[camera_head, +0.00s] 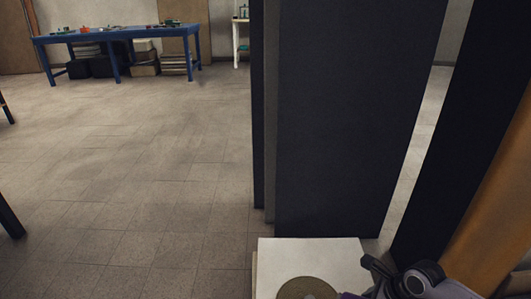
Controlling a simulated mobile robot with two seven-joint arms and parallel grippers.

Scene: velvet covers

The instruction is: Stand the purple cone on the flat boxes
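My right gripper (380,277) is dark and comes in at the bottom right, partly cut off by the frame edge. It is beside and partly over a white flat-topped surface. A small purple patch (352,296) shows at the bottom edge by the gripper. It may be part of the purple cone, but too little shows to tell, or to tell whether it is held. Stacks of flat, box-like things (174,64) lie under a blue table far off at the upper left; I cannot tell for sure that they are the flat boxes. My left gripper is out of view.
The white surface (278,262) carries a round olive disc (303,288). Tall dark panels (345,110) stand right behind it, and another dark panel leans at right. The blue table (125,33) stands far left. The tiled floor (130,180) between is clear.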

